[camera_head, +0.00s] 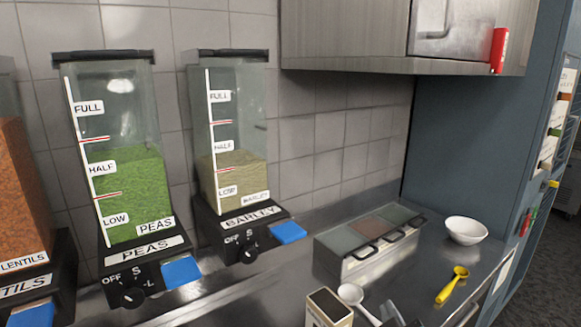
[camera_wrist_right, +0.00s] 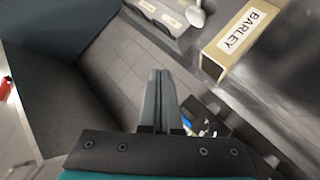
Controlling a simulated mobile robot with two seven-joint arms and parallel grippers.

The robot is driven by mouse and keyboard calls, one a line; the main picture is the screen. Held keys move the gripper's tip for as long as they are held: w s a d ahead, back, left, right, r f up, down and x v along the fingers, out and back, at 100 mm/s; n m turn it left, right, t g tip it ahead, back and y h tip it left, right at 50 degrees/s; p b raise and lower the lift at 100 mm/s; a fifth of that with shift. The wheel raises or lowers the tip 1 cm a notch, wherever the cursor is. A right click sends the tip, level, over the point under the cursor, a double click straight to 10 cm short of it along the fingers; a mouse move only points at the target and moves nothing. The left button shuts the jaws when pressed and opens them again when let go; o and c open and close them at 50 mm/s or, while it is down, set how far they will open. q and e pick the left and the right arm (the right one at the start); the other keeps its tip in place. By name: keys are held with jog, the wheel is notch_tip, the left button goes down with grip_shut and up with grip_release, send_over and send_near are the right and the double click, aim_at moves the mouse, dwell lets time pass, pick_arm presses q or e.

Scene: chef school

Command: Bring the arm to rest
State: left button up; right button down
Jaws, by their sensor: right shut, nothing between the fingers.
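My right gripper (camera_head: 391,314) shows at the bottom edge of the head view, beside a white spoon and right of a small box. Most of its arm is out of frame. In the right wrist view its two fingers (camera_wrist_right: 161,88) are together, with nothing between them. My left gripper is not in the head view.
A box (camera_head: 329,308), labelled BARLEY in the wrist view (camera_wrist_right: 238,38), stands near the gripper. A white spoon (camera_head: 357,299), lidded bin (camera_head: 368,243), white bowl (camera_head: 466,230) and yellow spoon (camera_head: 453,284) are on the steel counter. Peas (camera_head: 128,190) and barley (camera_head: 236,181) dispensers line the wall.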

jog(key=s+f+m+g+y, duration=0.15)
jog(key=s+f+g, duration=0.35)
jog(key=s+f, duration=0.5)
jog(key=s+f+m+g+y, duration=0.1)
jog(key=s+f+m+g, duration=0.35)
jog(key=s, duration=0.85)
notch_tip(320, 180, down, 29)
jog(key=s+n+g+b, duration=0.2)
jog(key=b, duration=0.4)
jog(key=s+d+f+b, duration=0.1)
jog(key=s+f+b, duration=0.1)
jog(key=s+f, duration=0.5)
jog(key=s+d+f+g+b, duration=0.1)
jog(key=s+f+b, duration=0.2)
jog(key=s+f, duration=0.4)
notch_tip(320, 180, down, 5)
jog(key=shift+s+f, duration=0.1)
jog(key=shift+s, duration=0.3)
jog(key=shift+h, duration=0.25)
